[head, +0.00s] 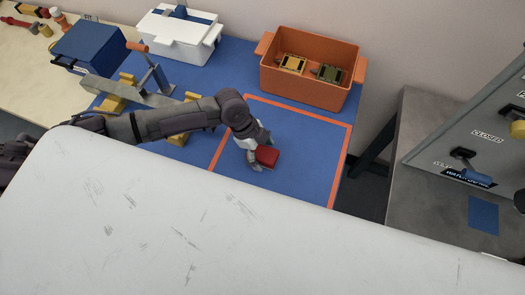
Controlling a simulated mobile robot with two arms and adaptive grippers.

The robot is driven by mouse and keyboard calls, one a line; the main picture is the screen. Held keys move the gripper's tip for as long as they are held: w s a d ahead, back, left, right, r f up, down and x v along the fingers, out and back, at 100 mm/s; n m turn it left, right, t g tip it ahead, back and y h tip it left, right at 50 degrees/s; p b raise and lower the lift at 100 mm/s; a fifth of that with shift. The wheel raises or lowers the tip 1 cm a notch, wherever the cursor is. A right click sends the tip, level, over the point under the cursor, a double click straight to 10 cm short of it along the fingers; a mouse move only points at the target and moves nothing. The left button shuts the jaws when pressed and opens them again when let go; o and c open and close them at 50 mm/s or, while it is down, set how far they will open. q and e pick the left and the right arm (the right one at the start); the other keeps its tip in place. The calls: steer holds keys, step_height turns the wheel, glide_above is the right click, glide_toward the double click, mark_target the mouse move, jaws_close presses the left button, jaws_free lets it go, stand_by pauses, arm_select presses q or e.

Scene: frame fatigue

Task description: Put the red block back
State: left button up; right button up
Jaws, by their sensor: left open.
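The red block (267,156) is on or just above the blue mat, inside the area outlined by an orange strip (300,108). My left gripper (260,160) is right at the block, reaching in from the left with its fingers pointing down. The fingers are open. One finger shows at the block's near left side; I cannot tell whether it touches the block. The far finger is partly hidden. My right gripper is not in view.
An orange bin (308,90) with a yellow and a green item stands behind the outlined area. A white box (178,40), a blue box (90,54) and a grey clamp-like fixture (128,94) stand to the left. A grey panel (480,130) is at right.

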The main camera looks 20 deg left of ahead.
mark_target(260, 151)
arm_select(q)
steer(key=shift+f, duration=0.15)
steer(key=b+v, duration=0.2)
steer(key=v, duration=0.2)
steer(key=shift+w+a, duration=0.15)
steer(key=shift+a, duration=0.05)
steer(key=b+v, duration=0.1)
steer(key=v, duration=0.9)
steer(key=shift+d, duration=0.15)
